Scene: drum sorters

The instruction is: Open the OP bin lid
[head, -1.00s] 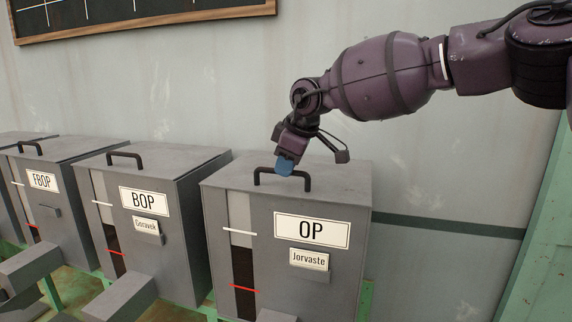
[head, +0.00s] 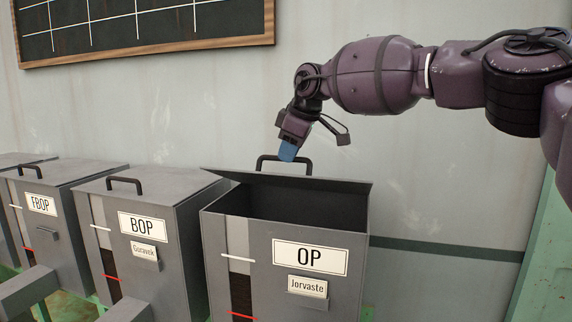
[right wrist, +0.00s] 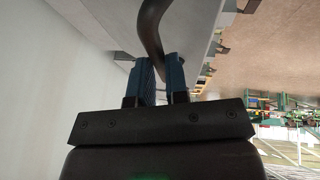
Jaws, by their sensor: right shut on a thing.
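The OP bin (head: 282,262) is a grey box with an "OP" label and a "Jorvaste" tag on its front. Its lid (head: 330,183) is tilted up, with the front edge raised and the dark inside showing. A black handle (head: 308,165) stands on the lid. My right gripper (head: 287,153), with blue fingers, is at the handle. In the right wrist view the gripper (right wrist: 160,72) has the dark handle bar (right wrist: 152,30) between its fingertips and is shut on it. My left gripper is not in view.
The BOP bin (head: 155,255) and the FBOP bin (head: 48,225) stand to the left with lids closed. A wall (head: 430,180) is close behind the bins, with a framed blackboard (head: 140,30) at upper left. A green post (head: 535,250) stands at right.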

